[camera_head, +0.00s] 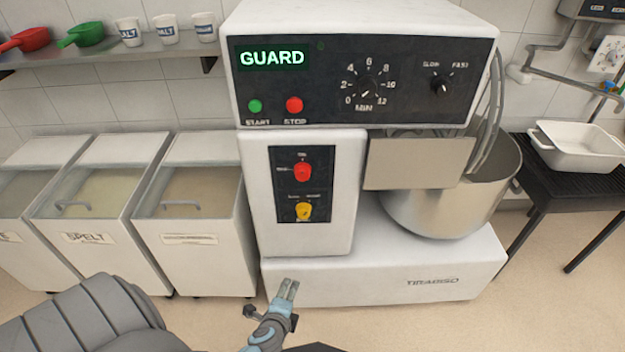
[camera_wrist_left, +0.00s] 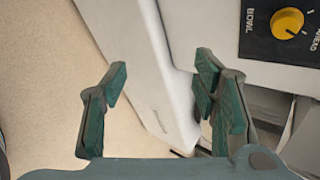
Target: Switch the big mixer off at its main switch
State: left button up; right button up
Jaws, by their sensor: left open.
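The big mixer (camera_head: 400,278) is white, with a GUARD display lit green on its head. On its column a dark panel carries a red rotary knob (camera_head: 302,172) above a yellow rotary knob (camera_head: 303,211). The red knob's small labels and exact setting are too small to read. The wrist view shows the yellow knob (camera_wrist_left: 287,23) at the upper right, with BOWL and AHEAD beside it; the red knob is outside that view. My left gripper (camera_head: 288,287) is open and empty, below the panel by the mixer base; its spread fingers show in the wrist view (camera_wrist_left: 163,72).
The mixer head has a green start button (camera_head: 255,106), a red stop button (camera_head: 294,105), a timer dial (camera_head: 366,90) and a speed knob (camera_head: 441,85). A steel bowl (camera_head: 450,208) stands right of the column. Flour bins (camera_head: 205,255) stand to the left.

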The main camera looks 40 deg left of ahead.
pick_arm(q)
jog(key=w+a+r+m+t+y, duration=0.25)
jog(key=w+r, duration=0.35)
jog(key=r, duration=0.5)
jog(key=m+t+y, duration=0.2)
jog(key=m+t, duration=0.2)
send_near(302, 176)
jog(key=b+x, duration=0.2)
jog(key=x, duration=0.7)
jog(key=shift+w+a+f, duration=0.1)
jog(key=shift+w+a, duration=0.1)
jog(key=shift+w, duration=0.1)
jog(key=c, duration=1)
jog(key=shift+s, duration=0.1)
jog(key=shift+c, duration=0.8)
